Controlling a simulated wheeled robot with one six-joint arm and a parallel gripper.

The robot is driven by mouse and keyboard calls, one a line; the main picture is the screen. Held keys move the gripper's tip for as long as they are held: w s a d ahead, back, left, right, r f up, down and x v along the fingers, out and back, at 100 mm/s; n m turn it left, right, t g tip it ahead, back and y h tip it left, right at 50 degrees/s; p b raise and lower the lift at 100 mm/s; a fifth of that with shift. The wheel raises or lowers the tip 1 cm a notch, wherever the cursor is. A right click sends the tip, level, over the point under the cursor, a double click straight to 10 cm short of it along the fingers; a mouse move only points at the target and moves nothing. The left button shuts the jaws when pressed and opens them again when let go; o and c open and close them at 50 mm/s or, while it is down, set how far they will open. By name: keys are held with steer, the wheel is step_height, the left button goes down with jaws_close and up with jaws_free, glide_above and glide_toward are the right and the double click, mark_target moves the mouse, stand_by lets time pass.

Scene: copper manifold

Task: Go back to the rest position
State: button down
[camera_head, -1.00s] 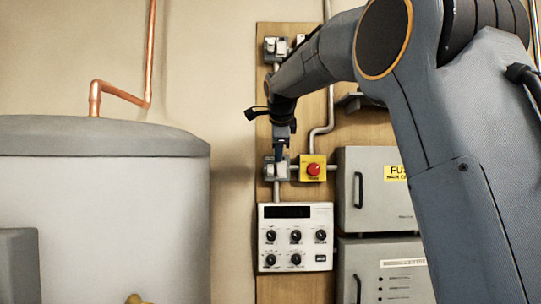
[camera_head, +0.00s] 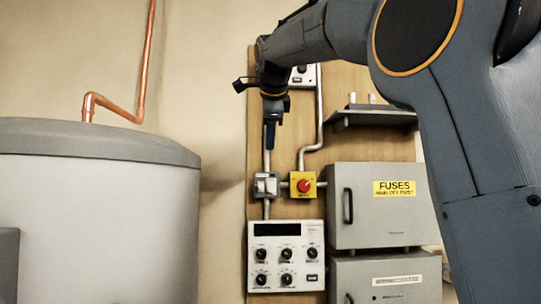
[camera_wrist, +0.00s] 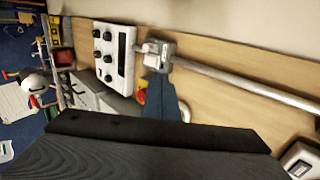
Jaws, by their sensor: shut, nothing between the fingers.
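My gripper (camera_head: 270,134) hangs from the raised arm in front of the wooden board (camera_head: 285,85), fingers pointing down. Its fingers are shut with nothing between them. It is above the grey double switch (camera_head: 267,185) and, in this view, apart from it. In the wrist view my gripper's blue-grey fingers (camera_wrist: 162,92) reach toward the switch (camera_wrist: 156,50), in line with its lower edge; I cannot tell the distance in depth.
A red button on a yellow box (camera_head: 303,185) sits right of the switch. Below is a white control panel (camera_head: 286,255) with knobs. A grey fuse cabinet (camera_head: 375,210), a shelf (camera_head: 370,117) and a conduit (camera_head: 320,125) are to the right. A large grey tank (camera_head: 95,220) stands left.

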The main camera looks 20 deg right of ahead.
steer(key=shift+s+r, duration=0.15)
stand_by(0.5)
steer(key=s+f+n+g, duration=0.1)
steer(key=f+n, duration=0.2)
steer(key=f, duration=0.9)
steer(key=s+f+n+g+y, duration=0.15)
steer(key=f+n, duration=0.25)
steer(key=f, duration=0.7)
steer(key=s+f+n+g, duration=0.2)
steer(key=f+n, duration=0.1)
steer(key=f, duration=0.9)
steer(key=s+f+n+g+b, duration=0.1)
steer(key=s+f+n+g, duration=0.3)
steer(key=s+f, duration=2.1)
step_height(320, 180, down, 3)
steer(key=n, duration=0.6)
steer(key=shift+s+a, duration=0.15)
steer(key=shift+s, duration=0.1)
steer(key=shift+r+y, duration=0.1)
steer(key=shift+y, duration=0.15)
